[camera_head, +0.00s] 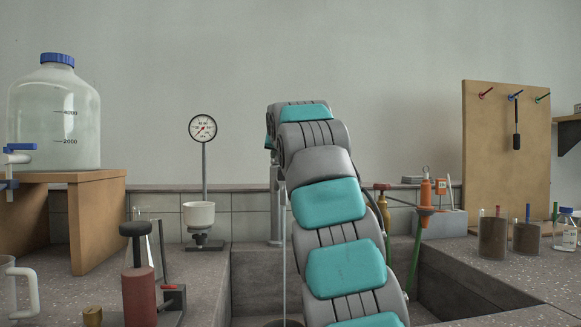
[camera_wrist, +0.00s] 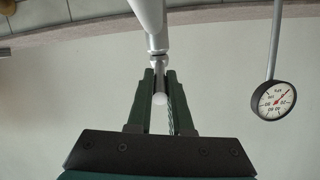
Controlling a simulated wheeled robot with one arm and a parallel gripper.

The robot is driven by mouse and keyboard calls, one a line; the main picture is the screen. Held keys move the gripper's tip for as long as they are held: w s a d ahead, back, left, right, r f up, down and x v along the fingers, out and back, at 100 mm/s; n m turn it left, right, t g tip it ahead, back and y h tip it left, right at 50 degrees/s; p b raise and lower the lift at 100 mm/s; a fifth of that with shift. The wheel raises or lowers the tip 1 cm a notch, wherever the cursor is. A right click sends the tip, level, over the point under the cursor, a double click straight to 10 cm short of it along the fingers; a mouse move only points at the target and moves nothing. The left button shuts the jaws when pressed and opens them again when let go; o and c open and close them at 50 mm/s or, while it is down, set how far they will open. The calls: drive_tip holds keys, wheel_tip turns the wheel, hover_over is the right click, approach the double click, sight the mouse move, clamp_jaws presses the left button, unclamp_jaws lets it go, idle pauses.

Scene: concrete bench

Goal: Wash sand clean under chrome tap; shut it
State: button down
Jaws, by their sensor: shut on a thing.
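My gripper (camera_wrist: 160,78) is shut on the chrome tap's lever (camera_wrist: 159,97), whose rounded end shows between the dark green fingers in the wrist view. The chrome tap (camera_wrist: 152,14) runs from the top of that view down to the fingers. In the head view the chrome tap's upright (camera_head: 275,215) stands at the back of the sink, left of my arm; my gripper is hidden there. A thin vertical line, seemingly a water stream (camera_head: 285,270), runs down beside the arm. Below it a brownish rim (camera_head: 285,322), perhaps the sand vessel, shows at the bottom edge, mostly cut off.
A large water carboy (camera_head: 55,115) stands on a wooden stand (camera_head: 98,230) at left. A gauge (camera_head: 203,128) rises behind; it also shows in the wrist view (camera_wrist: 273,99). An orange-handled fitting (camera_head: 425,192) is right of my arm. Two brown-filled beakers (camera_head: 493,240) (camera_head: 526,238) stand at right.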

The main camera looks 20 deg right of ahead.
drive_tip(key=shift+s+f+t+b, duration=0.1)
drive_tip(key=shift+f+t+b, duration=0.5)
drive_tip(key=shift+b, duration=0.55)
drive_tip(key=c, duration=0.8)
unclamp_jaws()
drive_tip(key=shift+r, duration=0.1)
drive_tip(key=shift+c, duration=0.2)
drive_tip(key=shift+s, duration=0.1)
drive_tip(key=shift+b+v, duration=0.3)
drive_tip(key=shift+v, duration=2.85)
drive_tip(key=shift+s+a+r, duration=0.1)
drive_tip(key=shift+s+a, duration=0.2)
drive_tip(key=shift+s, duration=0.35)
